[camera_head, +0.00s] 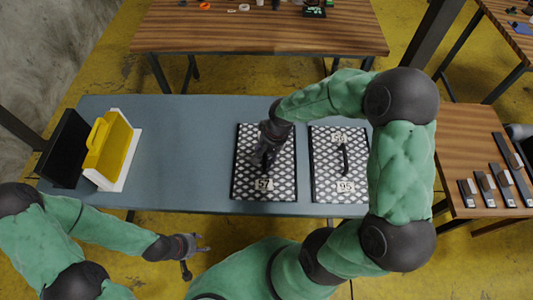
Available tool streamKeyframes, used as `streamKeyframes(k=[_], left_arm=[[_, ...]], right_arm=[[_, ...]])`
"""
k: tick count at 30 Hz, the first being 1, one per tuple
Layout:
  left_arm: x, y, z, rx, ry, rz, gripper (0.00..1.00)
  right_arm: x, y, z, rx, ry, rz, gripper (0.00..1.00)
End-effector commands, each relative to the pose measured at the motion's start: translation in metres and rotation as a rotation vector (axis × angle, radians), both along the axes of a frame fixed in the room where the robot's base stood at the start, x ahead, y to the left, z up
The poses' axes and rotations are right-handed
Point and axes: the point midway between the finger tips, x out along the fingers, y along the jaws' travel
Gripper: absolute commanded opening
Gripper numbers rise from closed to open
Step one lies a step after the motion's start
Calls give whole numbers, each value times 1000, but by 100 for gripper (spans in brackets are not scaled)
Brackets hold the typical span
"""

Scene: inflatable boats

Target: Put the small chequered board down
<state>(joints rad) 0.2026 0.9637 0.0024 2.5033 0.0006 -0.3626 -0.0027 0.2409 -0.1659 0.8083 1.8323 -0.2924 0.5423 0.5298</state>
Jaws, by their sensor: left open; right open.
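Two flat black-and-white chequered boards lie side by side on the blue-grey table. The left chequered board (283,178) has a "57" label at its near edge. The right chequered board (325,175) has a dark handle in its middle and a "95" label at its near edge. My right gripper (265,161) is open and points down over the middle of the left board, hiding part of it; I cannot tell if it touches. My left gripper (196,257) is open and empty, in front of the table's near edge.

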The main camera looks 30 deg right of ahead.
Motion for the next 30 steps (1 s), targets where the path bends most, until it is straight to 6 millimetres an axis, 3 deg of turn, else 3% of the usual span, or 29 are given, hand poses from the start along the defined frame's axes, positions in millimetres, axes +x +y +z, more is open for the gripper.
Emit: streamKeyframes(k=[5,18,24,30], left_arm=[[0,0,9,0,0,0,50],[0,0,39,0,0,0,50],[0,0,44,0,0,0,50],[0,0,44,0,0,0,50]], right_arm=[[0,-3,20,-1,-4,-1,47],[-9,-17,101,-1,-3,-2,47],[-11,-20,118,-1,-2,0,47],[-12,-20,120,0,0,0,47]])
